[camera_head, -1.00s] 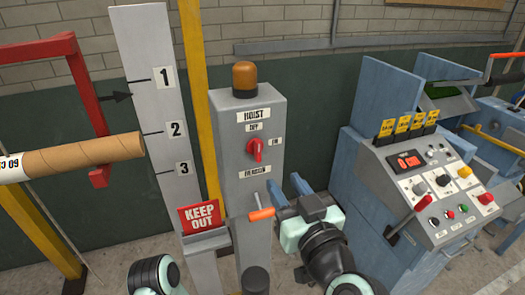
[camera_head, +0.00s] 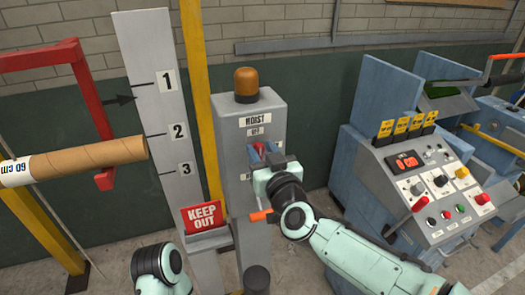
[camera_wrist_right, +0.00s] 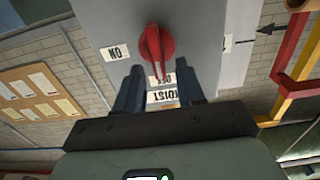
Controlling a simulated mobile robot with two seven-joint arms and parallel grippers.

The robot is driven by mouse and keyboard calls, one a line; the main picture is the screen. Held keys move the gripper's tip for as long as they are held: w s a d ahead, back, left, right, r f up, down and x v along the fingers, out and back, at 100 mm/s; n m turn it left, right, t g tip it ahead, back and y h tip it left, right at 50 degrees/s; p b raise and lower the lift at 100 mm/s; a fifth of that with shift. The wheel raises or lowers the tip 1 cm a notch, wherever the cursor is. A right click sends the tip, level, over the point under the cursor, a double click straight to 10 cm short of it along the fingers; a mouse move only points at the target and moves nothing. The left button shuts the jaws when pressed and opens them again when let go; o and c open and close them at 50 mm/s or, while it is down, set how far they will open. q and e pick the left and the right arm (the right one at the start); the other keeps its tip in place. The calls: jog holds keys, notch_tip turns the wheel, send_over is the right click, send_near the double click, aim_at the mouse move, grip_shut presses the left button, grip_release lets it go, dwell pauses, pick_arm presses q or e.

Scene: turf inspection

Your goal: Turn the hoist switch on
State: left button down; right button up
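The hoist switch is a red rotary knob (camera_head: 259,148) on the front of a grey hoist box (camera_head: 232,196). In the right wrist view, upside down, the red knob (camera_wrist_right: 154,47) has its narrow end toward the OFF label (camera_wrist_right: 160,78); the ON label (camera_wrist_right: 115,52) is left of it. My right gripper (camera_head: 266,153) is at the knob and partly hides it. In the wrist view its two blue fingers (camera_wrist_right: 159,72) are apart on either side of the knob, with visible gaps; contact is not clear. My left gripper is outside the views; only my left arm shows.
An orange beacon (camera_head: 246,84) tops the box. A numbered board (camera_head: 147,75) stands left, and a control console (camera_head: 405,185) stands right.

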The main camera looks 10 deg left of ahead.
aim_at(264, 149)
grip_shut()
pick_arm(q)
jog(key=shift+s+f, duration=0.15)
pick_arm(e)
jog(key=m+b, duration=0.1)
jog(key=m, duration=0.2)
jog(key=d+m+b, duration=0.1)
jog(key=m, duration=0.2)
jog(key=f+m+b, duration=0.1)
jog(key=m, duration=0.2)
jog(key=shift+w+d, duration=0.15)
jog(key=shift+w, duration=0.2)
jog(key=m, duration=0.1)
jog(key=m+b, duration=0.1)
jog(key=m, duration=0.2)
jog(key=shift+w+d+f+m+b, duration=0.2)
jog(key=shift+f+m+b, duration=0.1)
jog(key=shift+f+m, duration=0.1)
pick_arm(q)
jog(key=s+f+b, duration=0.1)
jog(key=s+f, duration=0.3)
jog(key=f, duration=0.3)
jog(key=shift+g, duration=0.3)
pick_arm(e)
jog(key=shift+f+m, duration=0.15)
jog(key=shift+m, duration=0.9)
jog(key=shift+f+m, duration=0.1)
jog(key=shift+m, duration=0.95)
